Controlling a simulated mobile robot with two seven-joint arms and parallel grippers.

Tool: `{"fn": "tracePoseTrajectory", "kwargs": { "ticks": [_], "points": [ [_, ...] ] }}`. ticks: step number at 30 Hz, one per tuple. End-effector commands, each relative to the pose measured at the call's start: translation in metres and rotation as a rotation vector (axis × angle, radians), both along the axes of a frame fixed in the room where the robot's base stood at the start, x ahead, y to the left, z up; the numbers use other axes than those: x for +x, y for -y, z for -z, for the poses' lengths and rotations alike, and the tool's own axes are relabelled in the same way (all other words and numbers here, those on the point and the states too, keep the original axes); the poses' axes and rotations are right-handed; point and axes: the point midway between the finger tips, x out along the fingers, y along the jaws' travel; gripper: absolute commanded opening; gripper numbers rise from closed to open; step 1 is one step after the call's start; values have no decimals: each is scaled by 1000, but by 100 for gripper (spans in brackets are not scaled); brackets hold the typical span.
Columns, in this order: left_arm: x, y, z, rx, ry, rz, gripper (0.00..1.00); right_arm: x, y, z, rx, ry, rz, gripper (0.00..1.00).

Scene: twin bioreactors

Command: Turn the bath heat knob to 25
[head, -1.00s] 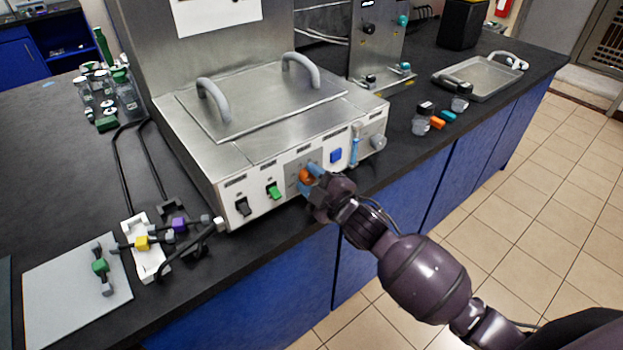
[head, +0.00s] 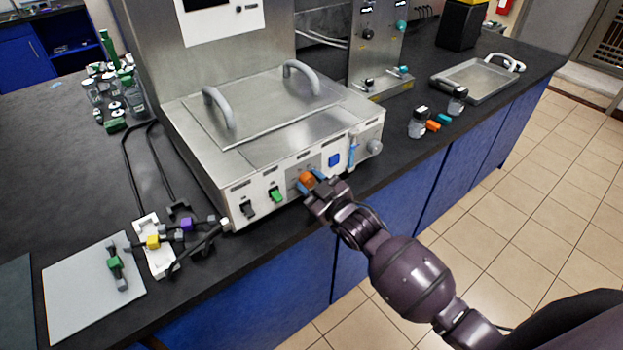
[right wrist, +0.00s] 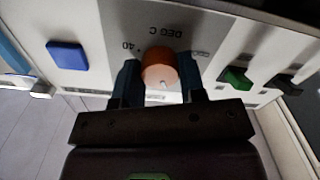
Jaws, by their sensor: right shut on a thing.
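The bath heat knob is an orange round knob (head: 307,180) on the front panel of the steel bath (head: 290,143). In the right wrist view the knob (right wrist: 160,70) sits between my two blue fingertips, with a small pale mark near its lower edge. My right gripper (head: 312,184) is shut on the knob, one finger on each side. In the right wrist view the gripper (right wrist: 160,84) partly covers the dial; "DEG C" and "40" show upside down, and other numbers are hidden or too small to read. My left gripper is not in view.
A green switch (head: 277,195) and a black switch (head: 248,209) are left of the knob; a blue button (head: 334,160) is right. Coloured clamps lie on the counter at left. A metal tray (head: 480,80) stands far right. The floor in front is clear.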

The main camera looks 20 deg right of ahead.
Motion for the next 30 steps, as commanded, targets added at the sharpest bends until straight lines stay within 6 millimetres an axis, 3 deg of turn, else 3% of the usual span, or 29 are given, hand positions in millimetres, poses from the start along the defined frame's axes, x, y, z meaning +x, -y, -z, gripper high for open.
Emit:
{"fn": "tracePoseTrajectory", "kwargs": {
  "ticks": [9, 25, 26, 30],
  "points": [
    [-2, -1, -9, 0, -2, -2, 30, 0, 0, 0, 118, -44, 0, 14],
    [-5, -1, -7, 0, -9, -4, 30, 0, 0, 1, 141, -52, 0, 14],
    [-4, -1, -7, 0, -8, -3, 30, 0, 0, 1, 141, -52, -1, 41],
    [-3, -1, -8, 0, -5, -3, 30, 0, 0, 1, 141, -52, 0, 62]
  ]
}}
